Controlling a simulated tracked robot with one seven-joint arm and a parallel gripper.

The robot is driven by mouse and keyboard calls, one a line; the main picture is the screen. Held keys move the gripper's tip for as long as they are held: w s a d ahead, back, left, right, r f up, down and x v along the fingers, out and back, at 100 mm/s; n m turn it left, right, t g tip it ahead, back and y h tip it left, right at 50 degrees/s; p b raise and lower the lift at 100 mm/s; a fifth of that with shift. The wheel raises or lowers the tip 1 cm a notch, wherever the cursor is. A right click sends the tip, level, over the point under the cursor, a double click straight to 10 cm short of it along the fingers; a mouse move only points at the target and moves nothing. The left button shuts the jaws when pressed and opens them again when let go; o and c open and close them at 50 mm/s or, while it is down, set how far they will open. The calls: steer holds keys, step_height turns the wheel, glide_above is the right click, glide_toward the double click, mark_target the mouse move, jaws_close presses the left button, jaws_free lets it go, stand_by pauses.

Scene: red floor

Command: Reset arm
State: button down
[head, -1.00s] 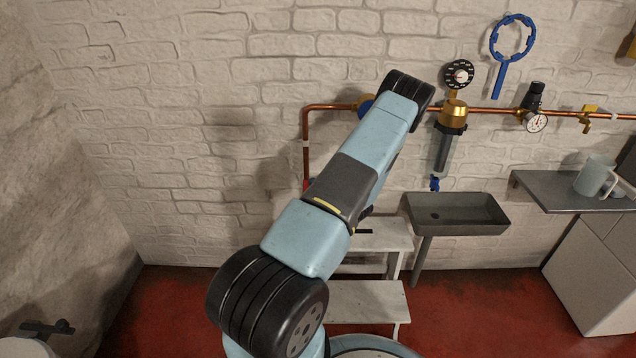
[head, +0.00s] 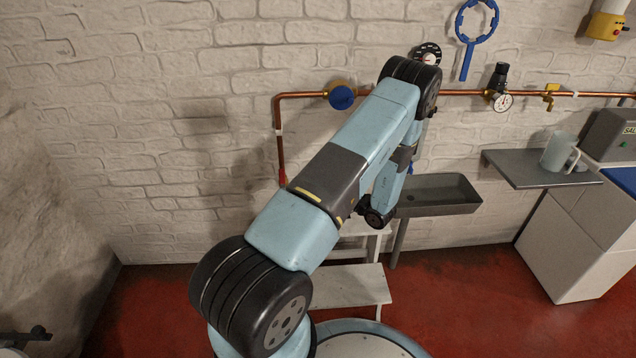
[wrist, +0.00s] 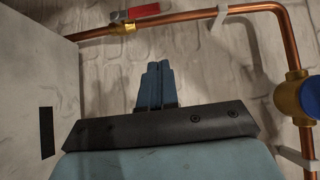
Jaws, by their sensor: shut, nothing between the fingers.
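My gripper (wrist: 157,85) shows in the wrist view, its two blue fingers side by side and shut with nothing between them. They stand out in front of the off-white brick wall (wrist: 190,60) and appear apart from the pipe. In the head view my arm reaches from the bottom up toward the wall and bends down at its far end. The gripper itself is hidden there behind my arm links.
A copper pipe (head: 460,93) runs along the wall, with a blue-capped fitting (head: 342,95) and a pressure gauge (head: 502,102). A white step stool (head: 345,285) and grey sink (head: 437,193) stand near the arm. A shelf (head: 525,170) holds a jug (head: 560,153). Red floor is open at right.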

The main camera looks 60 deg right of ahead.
steer(key=v, duration=0.6)
steer(key=shift+w, duration=0.1)
